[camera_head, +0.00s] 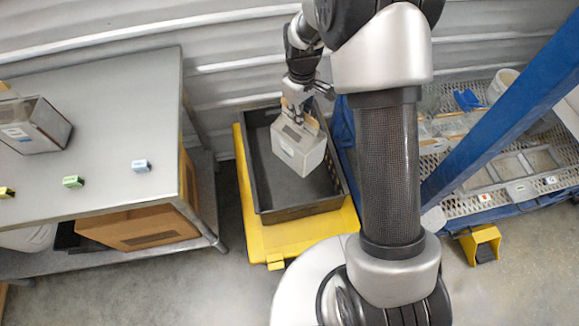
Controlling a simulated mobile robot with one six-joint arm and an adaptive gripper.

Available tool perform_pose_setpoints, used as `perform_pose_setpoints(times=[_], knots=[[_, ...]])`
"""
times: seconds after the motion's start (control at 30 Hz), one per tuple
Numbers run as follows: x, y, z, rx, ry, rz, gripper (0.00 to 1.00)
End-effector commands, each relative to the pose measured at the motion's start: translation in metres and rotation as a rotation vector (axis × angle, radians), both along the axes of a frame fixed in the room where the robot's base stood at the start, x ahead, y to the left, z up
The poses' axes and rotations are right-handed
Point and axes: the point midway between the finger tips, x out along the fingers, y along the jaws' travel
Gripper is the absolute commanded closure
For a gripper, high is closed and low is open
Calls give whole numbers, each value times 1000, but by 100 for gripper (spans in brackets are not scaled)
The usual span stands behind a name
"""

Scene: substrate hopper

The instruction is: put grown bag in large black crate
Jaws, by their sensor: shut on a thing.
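The grown bag (299,152), a pale grey-white block-shaped bag with a tan top, hangs from my gripper (298,112). The gripper is shut on the bag's top. The large black crate (292,212) sits on a yellow base on the floor, left of my arm. In the picture the bag is over the crate's opening, toward its right side. I cannot tell how far its bottom is from the crate floor. The part of the crate floor that shows looks empty. The fingertips are partly hidden against the bag's top.
A grey metal table (110,110) stands at left with a bag-like box (35,126) and small coloured blocks on it. A cardboard box (140,226) is beneath it. The yellow base (262,240) extends around the crate. A blue-framed mesh rack (500,110) stands at right.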

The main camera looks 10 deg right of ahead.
Motion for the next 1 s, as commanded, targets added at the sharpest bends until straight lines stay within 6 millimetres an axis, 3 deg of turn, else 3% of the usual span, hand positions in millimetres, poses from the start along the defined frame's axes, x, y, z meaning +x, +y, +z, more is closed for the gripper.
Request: perform_pose_setpoints(times=[0.2, 0.5, 0.73, 1.0], knots=[[43, -1, -37, -2, -7, 308, 100], [88, -1, -89, -4, -8, 721, 100], [106, -2, -114, -7, -11, 931, 100], [112, -2, -138, -7, -10, 1003, 100]])
